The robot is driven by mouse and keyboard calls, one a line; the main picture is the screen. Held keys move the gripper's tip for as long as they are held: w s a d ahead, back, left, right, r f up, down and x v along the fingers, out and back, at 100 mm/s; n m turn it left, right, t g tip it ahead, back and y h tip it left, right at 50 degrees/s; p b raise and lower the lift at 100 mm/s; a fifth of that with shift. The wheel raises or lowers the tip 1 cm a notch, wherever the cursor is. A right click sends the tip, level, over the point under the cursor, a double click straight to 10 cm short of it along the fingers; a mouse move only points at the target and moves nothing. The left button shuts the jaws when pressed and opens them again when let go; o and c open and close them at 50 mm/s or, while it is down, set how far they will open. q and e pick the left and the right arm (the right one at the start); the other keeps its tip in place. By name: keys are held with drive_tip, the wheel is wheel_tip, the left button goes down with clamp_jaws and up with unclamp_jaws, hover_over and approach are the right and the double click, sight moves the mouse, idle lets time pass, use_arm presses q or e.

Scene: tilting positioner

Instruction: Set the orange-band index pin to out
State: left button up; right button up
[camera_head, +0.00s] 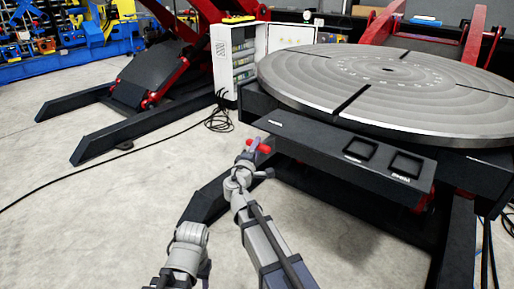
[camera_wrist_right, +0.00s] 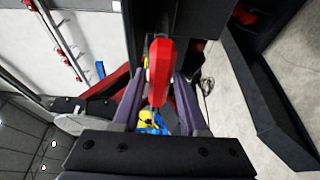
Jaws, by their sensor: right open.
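My right gripper (camera_head: 252,156) is at the front left corner of the positioner, beside a small red part (camera_head: 263,147). In the right wrist view a red handle (camera_wrist_right: 160,68) stands between the two spread purple-grey fingers of that gripper (camera_wrist_right: 158,92). The gripper is open around the handle, and I cannot tell whether a finger touches it. No orange band can be made out, so I cannot tell whether this handle belongs to the orange-band index pin or whether a pin is in or out.
The round slotted table (camera_head: 400,88) of the positioner lies right of the gripper. Below its edge, a dark ledge (camera_head: 315,146) carries two square recesses. A white cabinet (camera_head: 228,60) stands behind, with black cable (camera_head: 217,122) on the floor. Open concrete lies left.

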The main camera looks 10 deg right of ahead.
drive_tip(key=v, duration=0.7)
drive_tip(key=shift+s, duration=0.2)
drive_tip(key=shift+a, duration=0.15)
drive_tip(key=s+f+m+g+y, duration=0.2)
drive_tip(key=s+f+m+g, duration=0.5)
drive_tip(key=s+f+g, duration=0.5)
drive_tip(key=s+a+f+m+g+y, duration=0.1)
drive_tip(key=s+a+f+g+y, duration=0.15)
drive_tip(key=s+a+f, duration=0.35)
drive_tip(key=s+a+f+g+y, duration=0.1)
drive_tip(key=s+a+f+y, duration=0.25)
drive_tip(key=s, duration=0.45)
wheel_tip(320, 180, up, 28)
drive_tip(key=p, duration=2.8)
drive_tip(key=shift+s+r+p, duration=0.2)
drive_tip(key=shift+s+p, duration=0.1)
drive_tip(key=shift+s, duration=0.05)
drive_tip(key=shift+d+g, duration=0.1)
drive_tip(key=shift+g, duration=0.15)
